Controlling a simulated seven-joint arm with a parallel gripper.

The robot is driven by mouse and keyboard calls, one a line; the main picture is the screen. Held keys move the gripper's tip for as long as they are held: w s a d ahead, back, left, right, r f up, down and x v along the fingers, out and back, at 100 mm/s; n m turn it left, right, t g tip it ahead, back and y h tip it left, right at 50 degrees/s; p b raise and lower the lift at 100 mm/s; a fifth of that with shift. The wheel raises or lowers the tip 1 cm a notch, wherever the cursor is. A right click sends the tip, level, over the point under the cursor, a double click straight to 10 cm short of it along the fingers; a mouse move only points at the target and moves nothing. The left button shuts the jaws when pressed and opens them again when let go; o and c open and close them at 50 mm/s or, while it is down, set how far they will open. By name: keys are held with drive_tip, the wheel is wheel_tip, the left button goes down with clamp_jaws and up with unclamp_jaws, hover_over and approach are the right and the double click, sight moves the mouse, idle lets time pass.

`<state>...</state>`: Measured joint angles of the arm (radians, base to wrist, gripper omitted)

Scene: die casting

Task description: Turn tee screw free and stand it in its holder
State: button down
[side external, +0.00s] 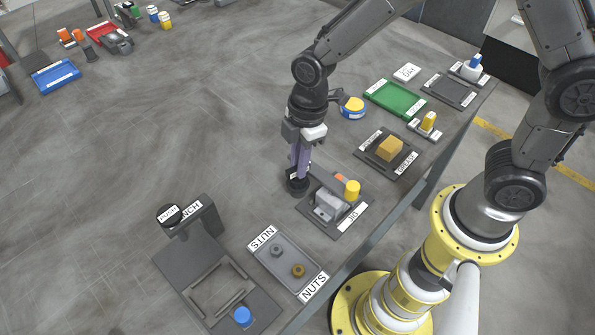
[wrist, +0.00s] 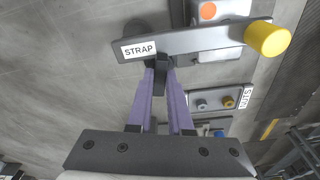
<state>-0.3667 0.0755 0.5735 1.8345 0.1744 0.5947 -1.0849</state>
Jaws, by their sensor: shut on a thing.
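My gripper (side external: 299,172), with purple fingers, points down at the left end of the strap, next to the jig (side external: 330,206). In the wrist view my gripper (wrist: 161,66) is shut on a small dark piece, apparently the tee screw (wrist: 160,74). Most of it is hidden between the fingers, and I cannot tell whether it is still threaded in. The grey strap (wrist: 205,40) has a "STRAP" label and a yellow knob (wrist: 267,39) at its right end. A dark round piece (side external: 297,187) sits below the fingertips. I cannot pick out the screw's holder for certain.
A nuts tray (side external: 273,281) and a punch stand (side external: 205,215) are in front and left. A grease plate (side external: 369,163) with a yellow block, a green tray (side external: 396,98) and a yellow-blue round item (side external: 352,107) lie behind. The bench edge runs along the right.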

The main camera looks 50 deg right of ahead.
drive_tip(key=shift+w, duration=0.1)
drive_tip(key=shift+n, duration=1.7)
drive_tip(key=shift+n+g, duration=0.3)
drive_tip(key=shift+n, duration=0.7)
drive_tip(key=shift+r, duration=0.8)
drive_tip(key=shift+r, duration=1.3)
